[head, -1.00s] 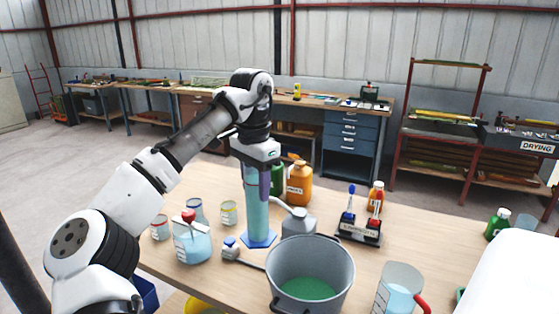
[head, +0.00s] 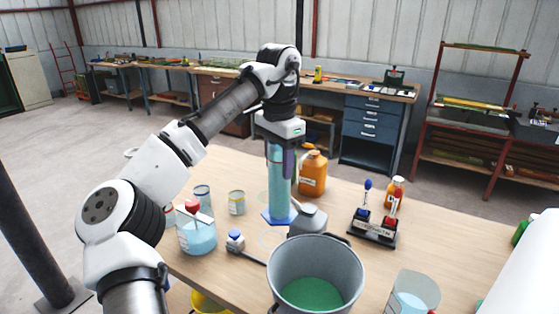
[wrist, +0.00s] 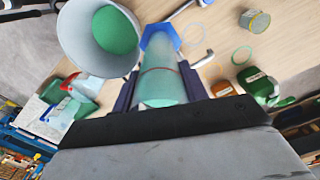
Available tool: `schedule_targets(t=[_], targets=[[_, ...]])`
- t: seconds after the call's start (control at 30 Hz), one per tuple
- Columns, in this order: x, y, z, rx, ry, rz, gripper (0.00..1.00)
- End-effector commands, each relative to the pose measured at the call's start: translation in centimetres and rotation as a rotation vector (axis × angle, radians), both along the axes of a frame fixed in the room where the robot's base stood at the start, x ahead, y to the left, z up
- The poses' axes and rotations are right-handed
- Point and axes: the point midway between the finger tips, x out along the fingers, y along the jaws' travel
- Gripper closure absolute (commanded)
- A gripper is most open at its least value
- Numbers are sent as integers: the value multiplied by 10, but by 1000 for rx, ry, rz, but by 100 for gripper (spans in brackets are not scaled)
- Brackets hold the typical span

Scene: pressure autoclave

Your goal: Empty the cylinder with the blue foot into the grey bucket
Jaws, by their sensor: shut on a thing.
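The cylinder with the blue foot (head: 279,180) is tall and clear, with blue-green liquid inside. It stands upright in the grip of my gripper (head: 281,150), which is shut around its upper part. Its six-sided blue foot (head: 279,216) appears raised a little above the table, behind the bucket. In the wrist view the cylinder (wrist: 160,75) lies between the two dark fingers of my gripper (wrist: 158,92). The grey bucket (head: 345,275) stands nearer the camera, slightly right of the cylinder, with green liquid in its bottom. It also shows in the wrist view (wrist: 70,35).
An orange bottle (head: 313,173) is behind. A red-stoppered flask (head: 197,235), a small tin (head: 236,202) and a blue-headed brush (head: 236,241) lie left. A bottle stand (head: 373,230) and a beaker (head: 412,292) are right.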

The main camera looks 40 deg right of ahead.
Motion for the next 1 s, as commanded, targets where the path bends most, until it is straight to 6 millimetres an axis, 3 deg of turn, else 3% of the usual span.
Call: schedule_targets(t=[1.0], targets=[[-36, 6, 8, -39, -291, -1, 100]])
